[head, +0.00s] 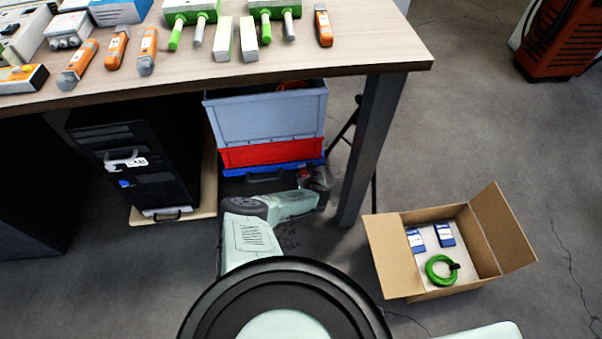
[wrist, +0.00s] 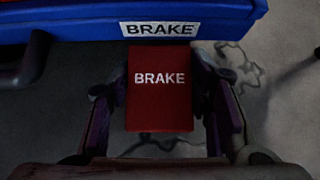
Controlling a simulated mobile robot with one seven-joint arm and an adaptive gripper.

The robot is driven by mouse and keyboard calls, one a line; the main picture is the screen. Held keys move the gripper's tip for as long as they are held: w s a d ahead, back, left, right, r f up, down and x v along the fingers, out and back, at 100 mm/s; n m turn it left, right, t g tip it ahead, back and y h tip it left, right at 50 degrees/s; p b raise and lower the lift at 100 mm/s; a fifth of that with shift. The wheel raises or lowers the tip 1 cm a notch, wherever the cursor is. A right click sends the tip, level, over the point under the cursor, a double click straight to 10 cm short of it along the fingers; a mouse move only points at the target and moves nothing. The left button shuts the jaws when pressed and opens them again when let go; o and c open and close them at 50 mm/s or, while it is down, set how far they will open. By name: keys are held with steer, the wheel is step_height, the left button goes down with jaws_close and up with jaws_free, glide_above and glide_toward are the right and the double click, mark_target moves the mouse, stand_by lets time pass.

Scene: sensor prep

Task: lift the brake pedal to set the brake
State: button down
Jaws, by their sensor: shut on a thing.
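The brake pedal (wrist: 160,103) is a flat red plate marked BRAKE in white, in the middle of the wrist view. It extends out below the edge of a blue base (wrist: 75,27) that carries a white BRAKE label (wrist: 159,29). My gripper (wrist: 163,88) is shut on the pedal, with one dark finger along each side. In the head view my gripper (head: 318,182) is low under the table, at the right end of the blue base (head: 313,163). The pedal is hard to make out there. I cannot tell how far the pedal is raised.
A grey bin and a red bin (head: 270,154) are stacked on the blue base. A dark table leg (head: 372,150) stands close right of my gripper. A black computer case (head: 140,165) is on the left. An open cardboard box (head: 388,255) is on the floor at right.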

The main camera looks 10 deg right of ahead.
steer(key=shift+w+a+r+g+p, duration=0.1)
steer(key=shift+r+g+p, duration=0.4)
steer(key=shift+p, duration=0.2)
steer(key=shift+f, duration=0.15)
steer(key=c, duration=0.8)
jaws_free()
steer(key=shift+f, duration=0.1)
steer(key=shift+s, duration=0.25)
steer(key=v, duration=1.2)
steer(key=shift+w+r, duration=0.2)
steer(key=shift+w, duration=0.1)
